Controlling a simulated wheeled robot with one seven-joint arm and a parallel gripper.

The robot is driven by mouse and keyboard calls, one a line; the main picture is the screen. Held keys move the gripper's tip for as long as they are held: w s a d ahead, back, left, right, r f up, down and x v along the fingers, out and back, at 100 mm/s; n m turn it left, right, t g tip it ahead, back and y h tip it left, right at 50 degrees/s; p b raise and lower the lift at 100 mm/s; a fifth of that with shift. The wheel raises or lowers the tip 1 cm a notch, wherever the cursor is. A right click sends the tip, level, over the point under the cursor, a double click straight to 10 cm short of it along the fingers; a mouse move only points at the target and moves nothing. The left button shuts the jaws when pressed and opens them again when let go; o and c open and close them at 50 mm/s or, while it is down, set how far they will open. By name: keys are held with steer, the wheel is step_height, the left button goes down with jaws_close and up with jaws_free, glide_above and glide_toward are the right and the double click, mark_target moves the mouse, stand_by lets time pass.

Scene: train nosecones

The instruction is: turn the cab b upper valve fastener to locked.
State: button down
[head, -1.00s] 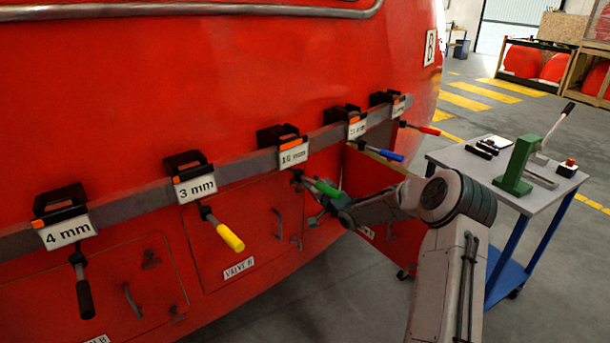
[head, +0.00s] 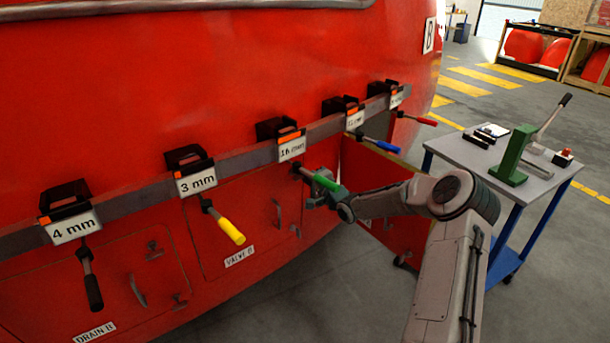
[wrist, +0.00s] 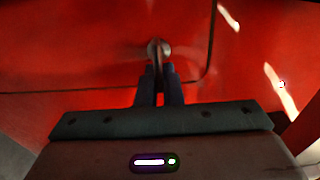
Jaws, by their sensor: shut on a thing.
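The fastener's mark or angle cannot be read.
A grey rail (head: 238,162) with labelled holders crosses above the hatches. The yellow-handled (head: 228,230), black-handled (head: 93,292), blue-handled (head: 382,147) and red-handled (head: 425,121) tools hang from it. An open red panel (head: 378,190) stands behind my arm. A trolley (head: 460,150) is at right.

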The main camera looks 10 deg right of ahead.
stand_by(0.3)
steer(key=c, duration=1.6)
jaws_free()
steer(key=b+v, duration=0.2)
steer(key=v, duration=1.2)
steer(key=shift+a, duration=0.1)
